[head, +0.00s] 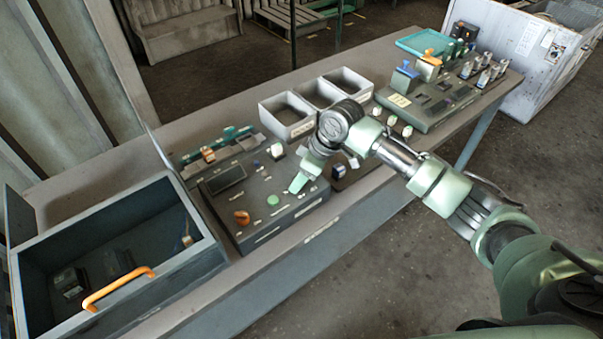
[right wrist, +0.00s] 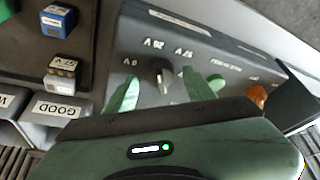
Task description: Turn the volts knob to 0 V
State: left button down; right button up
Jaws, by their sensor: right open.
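The volts knob (right wrist: 159,76) is a dark grey knob on the dark control box (head: 250,180). In the right wrist view, white volt labels are printed around it, with "0 V" on its left. I cannot tell for sure which label it points to. My right gripper (right wrist: 160,92) is open, with one green finger on each side of the knob. I cannot tell whether the fingers touch it. In the head view, my right gripper (head: 306,177) is over the right part of the box and hides the knob. My left gripper is not in view.
An orange knob (head: 241,217) and a green button (head: 273,200) are on the same box; the button is close to one finger. Grey bins (head: 289,125) stand behind. An open drawer-like box with an orange handle (head: 118,285) is at left.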

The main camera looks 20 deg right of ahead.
jog(key=shift+s, duration=0.1)
jog(key=c, duration=1.1)
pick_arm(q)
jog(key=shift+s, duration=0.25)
pick_arm(e)
grip_shut()
